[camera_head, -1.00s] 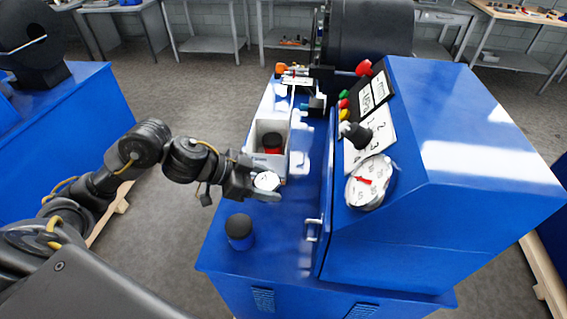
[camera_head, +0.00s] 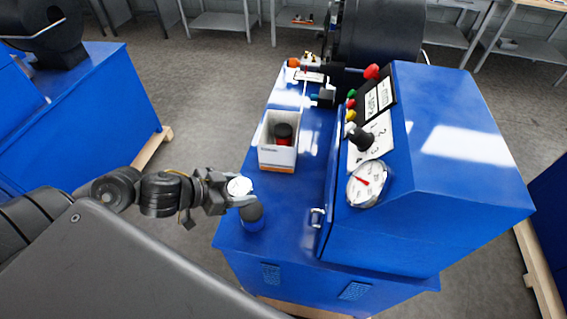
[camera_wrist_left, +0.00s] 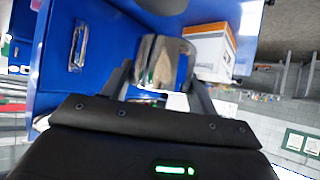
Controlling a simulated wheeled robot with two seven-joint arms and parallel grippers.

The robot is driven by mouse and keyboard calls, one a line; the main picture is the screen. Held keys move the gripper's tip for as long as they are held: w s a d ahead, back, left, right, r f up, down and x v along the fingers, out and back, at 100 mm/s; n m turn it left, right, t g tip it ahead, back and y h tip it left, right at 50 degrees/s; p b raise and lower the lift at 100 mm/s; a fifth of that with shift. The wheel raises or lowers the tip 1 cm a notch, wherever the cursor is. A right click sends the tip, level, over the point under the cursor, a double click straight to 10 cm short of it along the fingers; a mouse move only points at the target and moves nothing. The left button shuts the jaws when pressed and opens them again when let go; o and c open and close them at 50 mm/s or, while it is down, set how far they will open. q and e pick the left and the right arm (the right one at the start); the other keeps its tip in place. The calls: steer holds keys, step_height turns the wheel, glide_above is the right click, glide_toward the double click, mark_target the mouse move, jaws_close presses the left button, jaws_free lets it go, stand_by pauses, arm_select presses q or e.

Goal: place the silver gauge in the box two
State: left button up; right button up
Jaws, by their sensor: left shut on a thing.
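The silver gauge (camera_head: 239,186), with a round white face, is in my left gripper (camera_head: 232,190), which is shut on it. The gripper holds it near the machine's front left edge, to the left of and nearer than the white box. In the left wrist view the gripper (camera_wrist_left: 160,68) has a greyish rounded thing between its fingers, blurred. An open white box (camera_head: 277,157) with an orange lower band stands on the blue machine top and holds a black and red thing (camera_head: 283,134). It also shows in the left wrist view (camera_wrist_left: 212,48). I cannot read its number. My right gripper is not in view.
The blue control housing (camera_head: 440,170), with a dial (camera_head: 366,184) and knobs, rises at the right. Bare blue top lies between box and housing.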

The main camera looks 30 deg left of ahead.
arm_select(q)
steer(key=w+f+b, duration=0.2)
steer(key=w+f, duration=0.1)
steer(key=w, duration=0.1)
steer(key=w+f+b, duration=0.3)
steer(key=w, duration=0.2)
steer(key=w+f+b, duration=0.2)
steer(key=w+f, duration=0.1)
steer(key=w, duration=0.1)
steer(key=shift+w+b, duration=0.15)
steer(key=shift+b, duration=0.2)
steer(key=shift+w+f, duration=0.25)
steer(key=shift+f, duration=0.05)
steer(key=shift+w+a+f, duration=0.1)
steer(key=shift+w+f, duration=0.05)
steer(key=shift+f, duration=1.55)
steer(key=shift+f, duration=0.15)
steer(key=o, duration=0.9)
